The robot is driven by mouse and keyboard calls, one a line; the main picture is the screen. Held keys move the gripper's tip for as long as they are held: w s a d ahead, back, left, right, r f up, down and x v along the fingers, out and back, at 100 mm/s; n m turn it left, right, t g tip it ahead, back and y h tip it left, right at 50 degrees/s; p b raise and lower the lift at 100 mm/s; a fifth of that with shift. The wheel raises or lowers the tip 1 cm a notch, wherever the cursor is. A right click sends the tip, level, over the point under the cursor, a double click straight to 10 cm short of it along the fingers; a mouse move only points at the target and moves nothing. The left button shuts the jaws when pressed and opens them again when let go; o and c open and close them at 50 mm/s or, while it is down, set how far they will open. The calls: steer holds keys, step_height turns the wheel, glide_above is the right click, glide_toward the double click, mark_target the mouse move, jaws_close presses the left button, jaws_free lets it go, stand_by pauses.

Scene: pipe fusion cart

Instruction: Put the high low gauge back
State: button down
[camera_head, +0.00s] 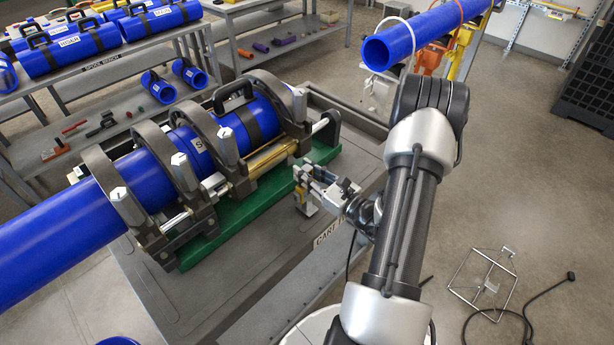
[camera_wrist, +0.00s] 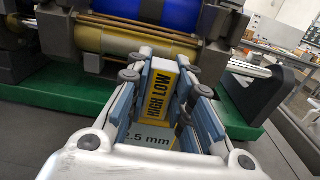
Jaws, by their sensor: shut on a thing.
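The high low gauge (camera_wrist: 160,92) is a small block with a yellow label reading "HIGH LOW" and a pale part below marked "2.5 mm". In the wrist view my gripper (camera_wrist: 160,85) is shut on it, one finger on each side. In the head view my gripper (camera_head: 305,185) is beside the right front part of the fusion machine, above the grey cart top.
The fusion machine (camera_head: 205,240) on its green base clamps a long blue pipe (camera_head: 60,235). The cart top (camera_head: 170,300) is clear in front of it. A shelf (camera_head: 100,125) with small tools and blue pipe pieces stands at the back left. A wire frame (camera_head: 485,280) lies on the floor.

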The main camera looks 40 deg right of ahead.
steer(key=shift+f, duration=0.2)
steer(key=c, duration=1.9)
jaws_free()
steer(key=shift+f, duration=0.1)
steer(key=o, duration=0.5)
steer(key=shift+r, duration=0.25)
steer(key=s, duration=0.4)
steer(key=s+p, duration=0.1)
steer(key=s, duration=0.3)
steer(key=s+d, duration=0.1)
steer(key=s, duration=0.3)
steer(key=shift+p, duration=0.35)
